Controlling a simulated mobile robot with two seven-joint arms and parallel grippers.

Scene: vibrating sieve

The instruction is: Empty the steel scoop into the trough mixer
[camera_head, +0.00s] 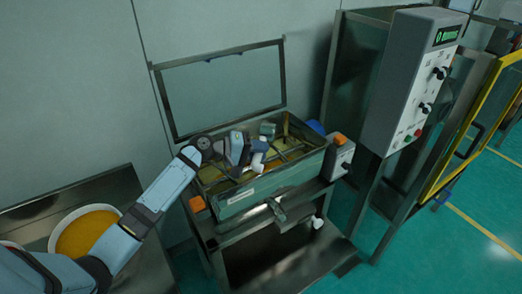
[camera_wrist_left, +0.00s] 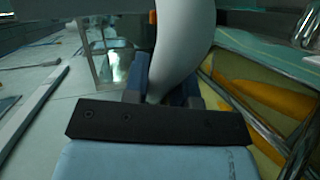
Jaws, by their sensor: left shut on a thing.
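The trough mixer (camera_head: 270,182) stands in the middle of the head view with its clear lid (camera_head: 222,90) raised. Yellow-orange material and metal bars show inside it; they also show at the right of the left wrist view. My left gripper (camera_head: 241,149) is over the open trough. It is shut on a pale, curved piece (camera_wrist_left: 181,45) that I take for the handle of the steel scoop. A small grey-green part (camera_head: 267,129) just beyond the gripper looks like the scoop. Its contents and exact tilt cannot be made out. My right gripper is not in view.
A round white container (camera_head: 62,222) of orange-yellow material stands on a steel table (camera_head: 30,213) at left. A grey control box (camera_head: 408,80) rises at right, near a yellow-framed guard (camera_head: 486,120). Orange-capped blocks (camera_head: 340,139) flank the trough. Green floor is open at far right.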

